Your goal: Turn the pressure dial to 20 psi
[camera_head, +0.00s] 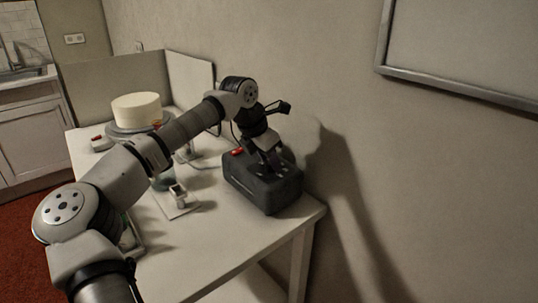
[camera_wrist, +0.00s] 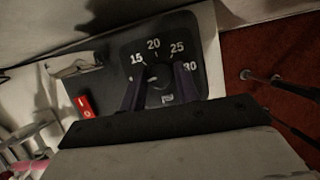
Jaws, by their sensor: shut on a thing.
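A dark box-shaped compressor (camera_head: 262,192) stands near the right end of the table. Its top panel, seen in the wrist view, carries a round black pressure dial (camera_wrist: 160,75) with the marks 15, 20, 25 and 30 around it. My gripper (camera_wrist: 159,84) reaches down onto the panel, one finger on each side of the dial knob, and is shut on it. In the head view my gripper (camera_head: 272,162) is over the top of the box and hides the dial. The knob's pointer is too dark and partly covered to read surely.
A red rocker switch (camera_wrist: 85,106) sits on the panel left of the dial. A cream cake (camera_head: 137,109) rests on a turntable at the table's far end. A small stand (camera_head: 178,200) is left of the box. The wall rises close on the right.

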